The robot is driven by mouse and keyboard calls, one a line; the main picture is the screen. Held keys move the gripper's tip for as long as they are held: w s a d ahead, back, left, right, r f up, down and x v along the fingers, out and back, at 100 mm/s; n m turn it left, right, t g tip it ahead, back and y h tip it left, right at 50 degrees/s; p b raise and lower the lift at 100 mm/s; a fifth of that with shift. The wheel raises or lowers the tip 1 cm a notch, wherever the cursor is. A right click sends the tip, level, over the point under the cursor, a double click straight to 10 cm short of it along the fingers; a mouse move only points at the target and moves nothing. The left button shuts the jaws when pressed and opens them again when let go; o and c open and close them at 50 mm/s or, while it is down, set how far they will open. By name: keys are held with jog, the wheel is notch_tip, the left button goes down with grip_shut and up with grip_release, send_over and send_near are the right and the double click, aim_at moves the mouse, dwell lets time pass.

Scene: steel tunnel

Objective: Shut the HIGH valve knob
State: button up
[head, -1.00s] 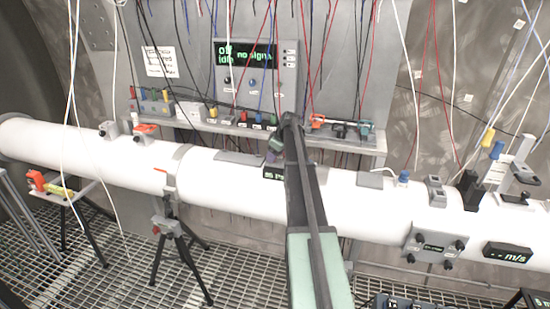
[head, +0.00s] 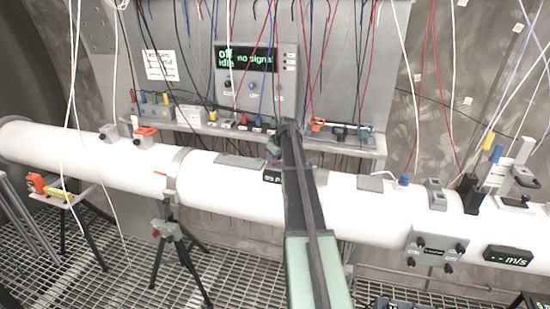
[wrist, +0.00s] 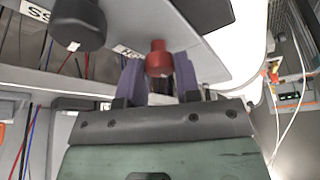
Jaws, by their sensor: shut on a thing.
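My gripper (wrist: 158,66) has two purple-grey fingers in the wrist view. They are shut on a red knob (wrist: 158,50), one finger on each side of it. The knob's end shows between and beyond the fingertips. A label beside it is partly hidden, so I cannot read whether it says HIGH. In the head view my arm reaches over the white pipe towards the shelf, and its wrist hides most of the gripper and the knob.
A black knob (wrist: 78,22) with a white mark is close by in the wrist view. The white pipe (head: 95,155) crosses below the shelf. A grey display box (head: 255,62) reads "off", "idle", "no signal". Thin cables hang around my arm.

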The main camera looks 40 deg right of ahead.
jog(key=m, duration=0.2)
jog(key=m+h, duration=0.1)
jog(key=m, duration=0.1)
jog(key=shift+a+h, duration=0.2)
jog(key=shift+h, duration=0.1)
jog(key=m+h, duration=0.1)
jog(key=m, duration=0.3)
jog(key=shift+g, duration=0.3)
jog(key=m, duration=0.1)
jog(key=m+g+h, duration=0.1)
jog(key=m, duration=0.1)
jog(key=shift+w+a+m, duration=0.15)
jog(key=shift+m, duration=0.15)
jog(key=shift+m+g+h, duration=0.5)
jog(key=shift+m+g, duration=0.1)
jog(key=shift+m, duration=1.2)
jog(key=o, duration=0.9)
